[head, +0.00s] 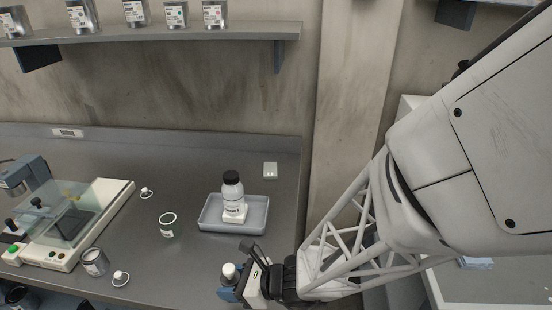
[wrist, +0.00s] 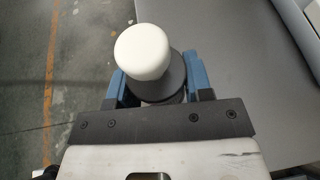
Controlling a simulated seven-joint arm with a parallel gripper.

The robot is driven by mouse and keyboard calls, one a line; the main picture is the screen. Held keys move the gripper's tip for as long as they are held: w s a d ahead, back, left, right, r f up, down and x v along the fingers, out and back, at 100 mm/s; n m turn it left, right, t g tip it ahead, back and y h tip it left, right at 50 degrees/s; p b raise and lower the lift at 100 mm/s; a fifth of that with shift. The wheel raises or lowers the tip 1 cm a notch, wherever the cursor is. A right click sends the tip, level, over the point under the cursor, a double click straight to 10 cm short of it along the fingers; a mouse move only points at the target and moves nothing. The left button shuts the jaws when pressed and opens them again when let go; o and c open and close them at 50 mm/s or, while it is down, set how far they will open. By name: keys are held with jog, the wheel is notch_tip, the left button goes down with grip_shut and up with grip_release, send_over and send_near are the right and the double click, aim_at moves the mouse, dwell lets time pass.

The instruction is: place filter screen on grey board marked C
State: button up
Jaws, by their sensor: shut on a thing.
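My gripper (head: 234,283) is at the right front of the grey bench, near its edge. It is shut on a piece with a rounded white knob (head: 229,270). In the wrist view, the white knob (wrist: 143,52) stands on a dark grey round body between the blue fingers. I cannot tell whether this is the filter screen, as its lower part is hidden. I cannot make out a grey board marked C.
A grey tray (head: 257,227) holding a white bottle (head: 232,199) with a black cap is behind my gripper. A scale (head: 27,252) stands left, near a metal tin (head: 95,262) and two small white-topped items.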

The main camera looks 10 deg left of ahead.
jog(key=w+d+r+m+t, duration=0.1)
jog(key=w+d, duration=0.2)
jog(key=w, duration=1.7)
jog(key=w+d+r+m+t+h, duration=0.1)
jog(key=w+d+m+t, duration=0.1)
jog(key=w, duration=1.8)
jog(key=shift+w+d+t, duration=0.25)
jog(key=shift+d+t, duration=0.05)
jog(key=shift+d, duration=0.4)
jog(key=shift+w, duration=0.1)
send_over(270, 169)
jog(key=shift+s+d+f, duration=0.15)
jog(key=shift+s+f, duration=0.25)
jog(key=shift+f, duration=0.25)
jog(key=shift+w, duration=0.1)
jog(key=shift+w, duration=0.2)
jog(key=shift+w+f, duration=0.1)
jog(key=shift+f, duration=1.7)
jog(key=shift+f, duration=0.15)
